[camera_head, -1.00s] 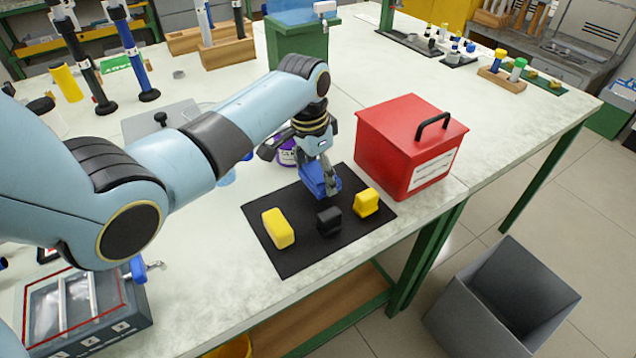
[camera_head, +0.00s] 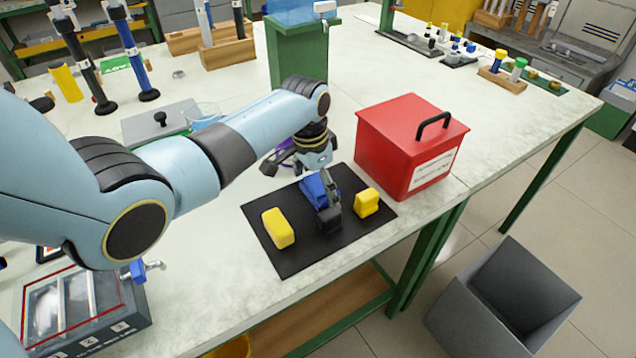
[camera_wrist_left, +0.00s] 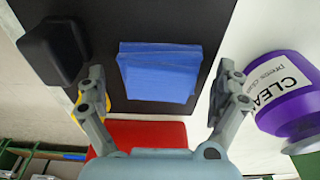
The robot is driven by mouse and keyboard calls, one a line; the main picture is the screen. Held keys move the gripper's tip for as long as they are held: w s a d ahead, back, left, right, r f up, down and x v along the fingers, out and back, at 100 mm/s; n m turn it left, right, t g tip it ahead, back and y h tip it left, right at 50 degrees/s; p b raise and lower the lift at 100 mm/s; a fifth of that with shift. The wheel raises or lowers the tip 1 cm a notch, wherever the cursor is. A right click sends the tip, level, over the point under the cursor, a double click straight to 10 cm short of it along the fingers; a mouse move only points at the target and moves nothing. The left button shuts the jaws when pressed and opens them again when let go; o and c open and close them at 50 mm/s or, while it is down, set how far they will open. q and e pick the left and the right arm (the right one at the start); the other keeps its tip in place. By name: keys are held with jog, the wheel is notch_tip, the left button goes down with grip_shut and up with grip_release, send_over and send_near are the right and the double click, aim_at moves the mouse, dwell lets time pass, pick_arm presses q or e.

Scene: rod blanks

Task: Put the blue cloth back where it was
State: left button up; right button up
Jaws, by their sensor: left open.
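The folded blue cloth (camera_head: 312,188) is at the black mat (camera_head: 285,262), near its back middle, between the two yellow blocks. The left wrist view shows the cloth (camera_wrist_left: 158,74) as a flat, layered blue pad over the mat. My left gripper (camera_wrist_left: 162,78) is open, with one finger on each side of the cloth and a gap to each. In the head view my left gripper (camera_head: 314,186) reaches down over the mat, and a finger covers part of the cloth. My right gripper is not in view.
On the mat are a yellow block (camera_head: 277,229), a black block (camera_head: 329,222) close to the gripper and a smaller yellow block (camera_head: 367,203). A purple tub (camera_wrist_left: 292,95) stands beside the mat. A red box (camera_head: 400,150) stands to the right.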

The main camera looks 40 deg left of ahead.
aim_at(312, 186)
pick_arm(q)
jog(key=shift+r, duration=0.1)
notch_tip(312, 186, up, 12)
jog(key=s+p, duration=0.1)
jog(key=shift+s+a, duration=0.15)
jog(key=shift+a, duration=0.1)
dwell(0.4)
